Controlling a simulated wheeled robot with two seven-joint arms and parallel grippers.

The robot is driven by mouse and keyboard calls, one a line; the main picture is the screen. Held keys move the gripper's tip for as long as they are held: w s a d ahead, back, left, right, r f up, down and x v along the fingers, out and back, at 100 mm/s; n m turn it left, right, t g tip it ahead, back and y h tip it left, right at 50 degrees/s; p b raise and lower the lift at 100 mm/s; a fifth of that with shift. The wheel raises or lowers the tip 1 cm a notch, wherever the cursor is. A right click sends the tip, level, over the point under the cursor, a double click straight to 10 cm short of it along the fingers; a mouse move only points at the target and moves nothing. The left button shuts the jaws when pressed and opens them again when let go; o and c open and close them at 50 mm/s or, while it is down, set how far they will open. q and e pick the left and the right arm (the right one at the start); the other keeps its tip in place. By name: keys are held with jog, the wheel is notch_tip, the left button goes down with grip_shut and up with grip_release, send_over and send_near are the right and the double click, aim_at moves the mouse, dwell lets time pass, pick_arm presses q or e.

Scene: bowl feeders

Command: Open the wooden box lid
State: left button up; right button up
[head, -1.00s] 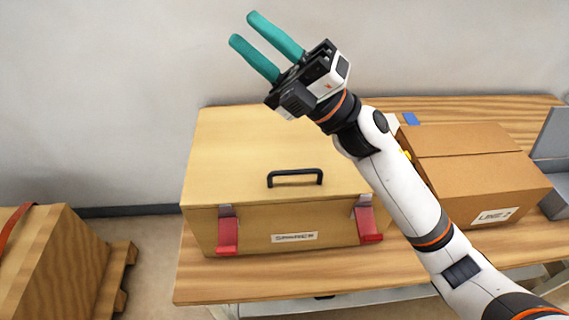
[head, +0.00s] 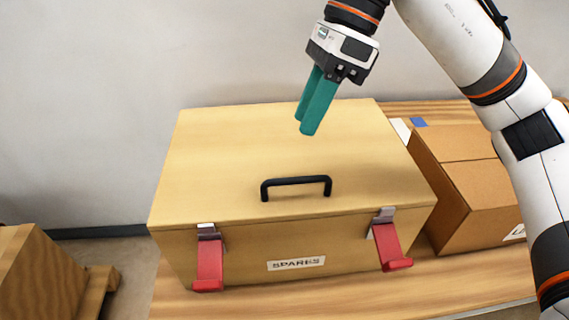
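The wooden box (head: 245,262) stands on the table, labelled SPARES on its front. Its flat lid (head: 220,150) is down. A black handle (head: 296,181) sits on the lid near the front edge. Two red latches hang on the front, a left one (head: 209,263) and a right one (head: 389,247); I cannot tell whether they are hooked. My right gripper (head: 305,128) points down above the rear right part of the lid, behind the handle. Its teal fingers overlap in this view, so their gap is hidden. Nothing shows between them. My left gripper is out of view.
A cardboard box (head: 468,190) stands right of the wooden box, partly behind my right arm. The wooden table (head: 440,290) has a bare strip along its front. A wooden crate (head: 40,275) stands at lower left. A wall (head: 120,90) is behind.

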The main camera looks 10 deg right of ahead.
jog(key=x, duration=0.9)
jog(key=shift+f+p, duration=0.25)
jog(key=shift+p, duration=0.05)
jog(key=shift+c, duration=0.4)
grip_shut()
